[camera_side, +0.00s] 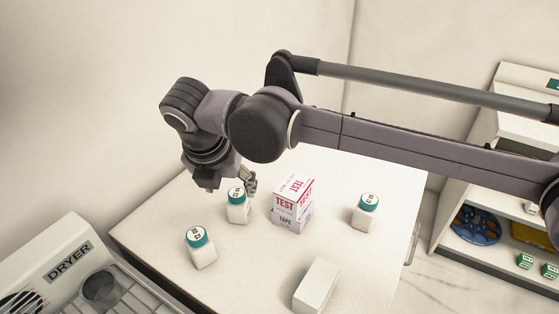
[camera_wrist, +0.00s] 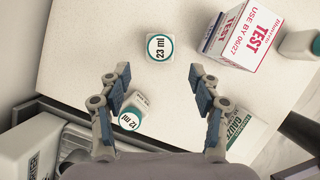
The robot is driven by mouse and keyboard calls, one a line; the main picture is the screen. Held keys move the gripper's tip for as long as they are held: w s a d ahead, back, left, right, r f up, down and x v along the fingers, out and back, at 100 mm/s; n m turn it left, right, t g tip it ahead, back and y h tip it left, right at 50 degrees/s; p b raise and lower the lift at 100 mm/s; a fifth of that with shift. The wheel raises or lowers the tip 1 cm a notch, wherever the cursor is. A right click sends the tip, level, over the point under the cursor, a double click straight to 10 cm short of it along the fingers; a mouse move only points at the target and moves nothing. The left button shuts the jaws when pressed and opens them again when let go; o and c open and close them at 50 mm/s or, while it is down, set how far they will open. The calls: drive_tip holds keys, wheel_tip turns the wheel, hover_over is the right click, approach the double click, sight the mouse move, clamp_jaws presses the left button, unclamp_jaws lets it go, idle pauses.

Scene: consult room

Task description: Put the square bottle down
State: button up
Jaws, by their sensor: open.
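A white square-bodied bottle with a teal-rimmed cap (camera_side: 239,212) stands upright on the white table (camera_side: 150,232). In the wrist view this bottle (camera_wrist: 160,47) reads "23 ml" and lies just beyond the fingertips, between their lines. My gripper (camera_wrist: 160,72) is open and empty; in the side view my gripper (camera_side: 229,182) is close above and behind the bottle, partly hidden by the wrist. A second similar bottle (camera_side: 203,253) stands nearer the front; in the wrist view that bottle (camera_wrist: 133,119) reads "12 ml", by the left finger. A third bottle (camera_side: 364,215) stands at the right.
Stacked TEST (camera_side: 294,190) and TAPE (camera_side: 290,220) boxes stand right of the nearest bottle. A white box (camera_side: 316,286) lies at the front. A dryer (camera_side: 62,265) is at the left edge, shelves (camera_side: 490,250) at the right. The table between the front bottle and white box is clear.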

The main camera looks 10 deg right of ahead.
drive_tip(key=s+d+r+m+y, duration=0.1)
drive_tip(key=d+r+m, duration=0.45)
drive_tip(key=d, duration=0.85)
drive_tip(key=d+r+m+y, duration=0.1)
drive_tip(key=d+r+m, duration=0.1)
drive_tip(key=d+m, duration=0.9)
drive_tip(key=s+d+f+m+t, duration=0.1)
drive_tip(key=s+d+f+m, duration=0.4)
drive_tip(key=d, duration=0.5)
drive_tip(key=s+d+f+m+t, duration=0.2)
drive_tip(key=s+d+f+m, duration=0.3)
drive_tip(key=s+d+m, duration=0.5)
drive_tip(key=shift+s+d, duration=0.2)
drive_tip(key=shift+d, duration=0.1)
drive_tip(key=shift+o, duration=0.5)
